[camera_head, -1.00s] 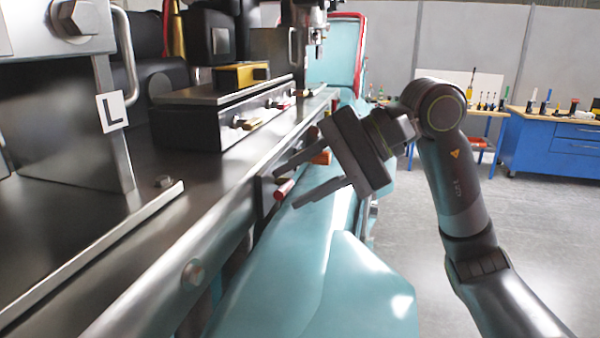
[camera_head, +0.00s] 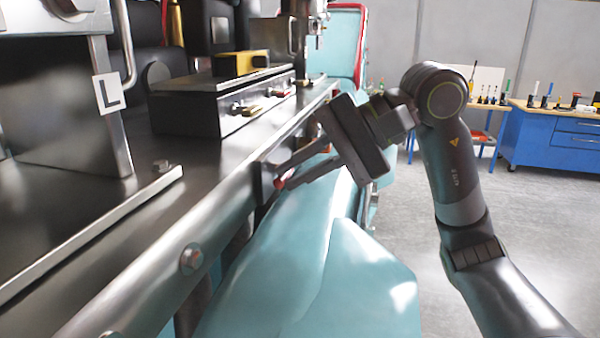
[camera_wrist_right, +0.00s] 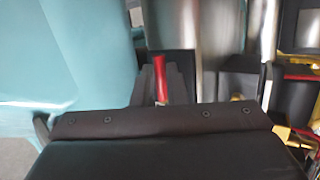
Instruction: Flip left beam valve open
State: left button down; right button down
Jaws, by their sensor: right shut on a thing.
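A red valve handle (camera_head: 281,183) sits on the side of the steel beam (camera_head: 200,222), near the label "L" (camera_head: 109,93). My right gripper (camera_head: 283,174) reaches it from the right, with its two fingers closed around the handle. In the right wrist view the red handle (camera_wrist_right: 160,80) stands between the fingertips (camera_wrist_right: 160,84). Which way the valve is turned is hard to tell from these frames. My left gripper is not in view.
A black box with small brass and red fittings (camera_head: 222,103) stands on the beam. Teal body panels (camera_head: 300,260) lie just below and right of the handle. A blue workbench (camera_head: 558,142) stands far off at the right, with open floor before it.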

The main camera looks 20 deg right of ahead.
jog(key=shift+s+f+b, duration=0.1)
jog(key=shift+f+b, duration=0.15)
jog(key=shift+b, duration=0.3)
jog(key=shift+r, duration=0.1)
jog(key=c, duration=1.5)
grip_release()
jog(key=shift+o, duration=0.2)
jog(key=shift+s+d+r, duration=0.15)
jog(key=shift+d+r, duration=0.15)
jog(key=shift+d, duration=0.2)
jog(key=b+v, duration=0.4)
jog(key=v, duration=1.2)
jog(key=shift+s+a+r, duration=0.2)
jog(key=shift+s+r, duration=0.1)
jog(key=shift+s, duration=0.1)
